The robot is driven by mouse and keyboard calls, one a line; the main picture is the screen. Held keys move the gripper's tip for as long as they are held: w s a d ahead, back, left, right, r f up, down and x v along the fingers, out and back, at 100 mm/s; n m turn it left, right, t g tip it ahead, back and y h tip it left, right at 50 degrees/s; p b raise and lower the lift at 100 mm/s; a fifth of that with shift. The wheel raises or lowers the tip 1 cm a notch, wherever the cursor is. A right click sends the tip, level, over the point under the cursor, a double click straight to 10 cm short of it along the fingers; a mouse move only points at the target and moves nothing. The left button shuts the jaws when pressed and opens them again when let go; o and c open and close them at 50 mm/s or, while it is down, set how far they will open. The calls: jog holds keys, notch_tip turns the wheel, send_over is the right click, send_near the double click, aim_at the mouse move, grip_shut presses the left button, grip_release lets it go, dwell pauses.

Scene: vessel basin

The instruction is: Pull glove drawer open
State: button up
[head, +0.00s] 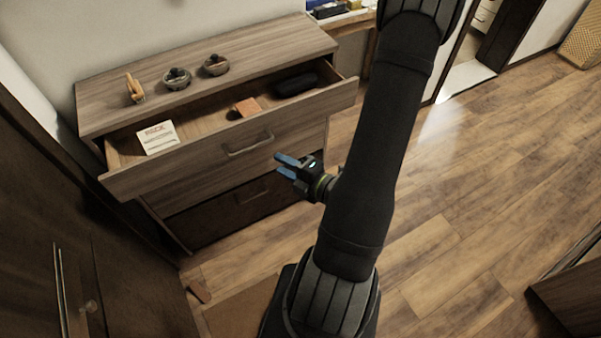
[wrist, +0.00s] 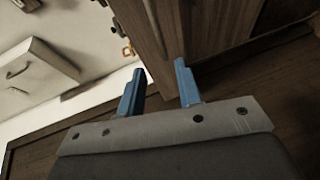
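A wooden dresser (head: 235,50) stands against the wall in the head view. Its top drawer (head: 184,171) is pulled out, with its inside showing and a bar handle (head: 248,145) on its front. A white printed card (head: 158,138), a small orange-brown block (head: 248,107) and a dark elongated object (head: 295,84) lie inside. No label shows which drawer is the glove drawer. My gripper (head: 279,164) is in front of the drawer, right of and slightly below the handle, apart from it. In the wrist view my gripper (wrist: 157,68) has its blue fingers spread with nothing held between them.
A darker lower drawer (head: 235,205) is closed beneath. Several small objects, including a wooden figure (head: 134,88) and a round dish (head: 177,78), stand on the dresser top. A dark cabinet (head: 110,285) is at left. The wooden floor (head: 480,180) at right is clear.

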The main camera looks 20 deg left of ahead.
jog(key=shift+v, duration=2.35)
send_near(252, 149)
jog(key=shift+x, duration=2.6)
jog(key=shift+d, duration=0.1)
jog(key=shift+x, duration=2.95)
jog(key=shift+d, duration=0.1)
jog(key=v, duration=1.2)
